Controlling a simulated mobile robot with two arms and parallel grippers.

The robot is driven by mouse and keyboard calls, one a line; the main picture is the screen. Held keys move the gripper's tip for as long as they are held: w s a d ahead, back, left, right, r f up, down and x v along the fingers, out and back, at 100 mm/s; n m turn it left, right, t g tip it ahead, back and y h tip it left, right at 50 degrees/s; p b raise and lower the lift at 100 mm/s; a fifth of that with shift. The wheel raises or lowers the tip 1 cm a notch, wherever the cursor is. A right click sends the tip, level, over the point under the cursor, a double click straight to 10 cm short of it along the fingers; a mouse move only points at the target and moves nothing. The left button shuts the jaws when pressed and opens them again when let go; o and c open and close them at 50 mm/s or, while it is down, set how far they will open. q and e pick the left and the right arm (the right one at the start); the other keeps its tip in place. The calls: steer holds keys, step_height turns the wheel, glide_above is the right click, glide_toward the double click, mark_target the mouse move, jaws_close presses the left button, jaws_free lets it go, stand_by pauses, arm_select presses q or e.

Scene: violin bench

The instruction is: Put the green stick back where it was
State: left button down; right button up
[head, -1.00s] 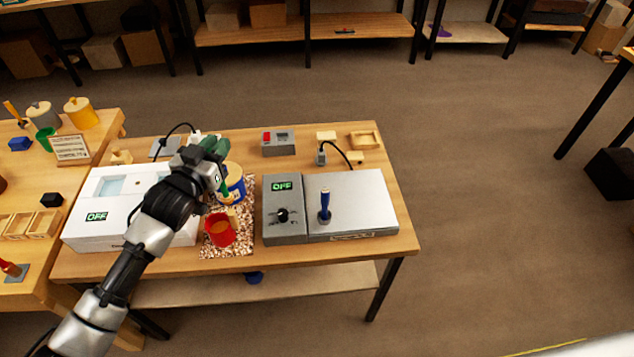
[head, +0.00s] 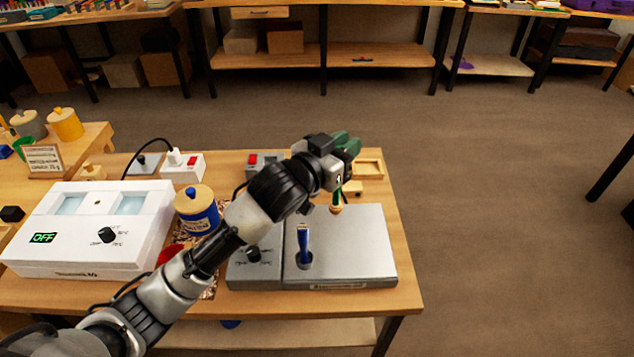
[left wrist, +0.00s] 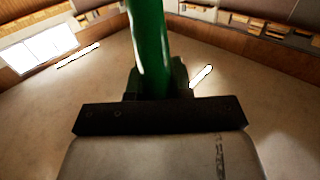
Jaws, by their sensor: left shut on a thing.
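The green stick (head: 337,194) hangs roughly upright from my left gripper (head: 344,149), with a tan lower end. My left gripper is shut on it, above the back edge of the grey metal-topped device (head: 355,245). In the left wrist view the green stick (left wrist: 150,45) rises from between the jaws. A blue stick (head: 303,240) stands upright in a dark round seat on the metal top, left of and nearer than the green stick. I cannot tell whether the green stick's lower end touches anything. My right gripper is not in view.
A red cup (head: 170,254) is mostly hidden behind my left arm. A wooden tray (head: 368,168) lies at the back right. The right part of the metal top is clear.

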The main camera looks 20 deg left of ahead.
arm_select(q)
steer(key=w+a+f+p, duration=0.1)
steer(key=w+a+f, duration=0.2)
steer(key=a+f, duration=0.5)
steer(key=shift+f, duration=0.5)
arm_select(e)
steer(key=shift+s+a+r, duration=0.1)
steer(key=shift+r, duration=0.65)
arm_select(q)
steer(key=shift+f, duration=0.1)
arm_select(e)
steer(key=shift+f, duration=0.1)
arm_select(q)
steer(key=c, duration=1)
jaws_free()
steer(key=shift+w, duration=0.1)
steer(key=shift+b+v, duration=0.65)
steer(key=shift+v, duration=5.4)
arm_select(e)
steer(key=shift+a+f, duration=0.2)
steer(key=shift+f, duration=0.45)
